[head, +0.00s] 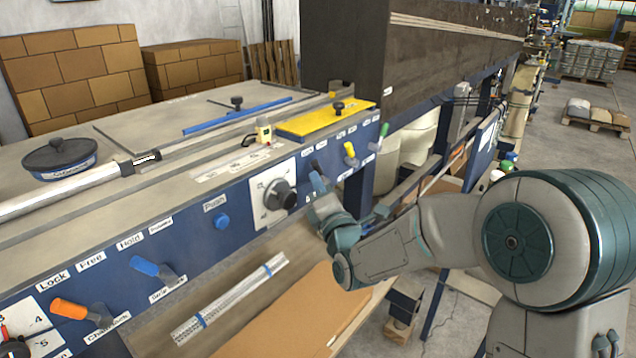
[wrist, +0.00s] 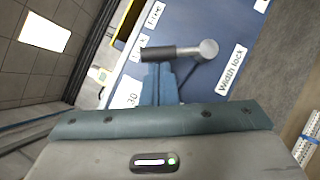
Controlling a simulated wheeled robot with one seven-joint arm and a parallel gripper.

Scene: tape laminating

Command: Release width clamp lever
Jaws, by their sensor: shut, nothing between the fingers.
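The width clamp lever (wrist: 172,53) has a black handle and a metal pivot, beside a "Width lock" label (wrist: 231,70) on the blue panel. In the wrist view its handle end lies by a partly hidden label that seems to read "Lock"; a label reading "Free" (wrist: 153,16) is farther up. My gripper (wrist: 158,72) is shut and empty, its blue fingertips right at the handle's side; I cannot tell whether they touch. In the head view my gripper (head: 318,184) is at the front panel, right of the black dial, and largely hides the lever.
On the same panel are a black dial (head: 279,194), a blue push button (head: 222,221), a yellow lever (head: 350,151) and a green lever (head: 381,135). A blue lever (head: 153,268) and an orange lever (head: 75,309) stick out farther left. A shelf with cardboard (head: 290,318) lies below.

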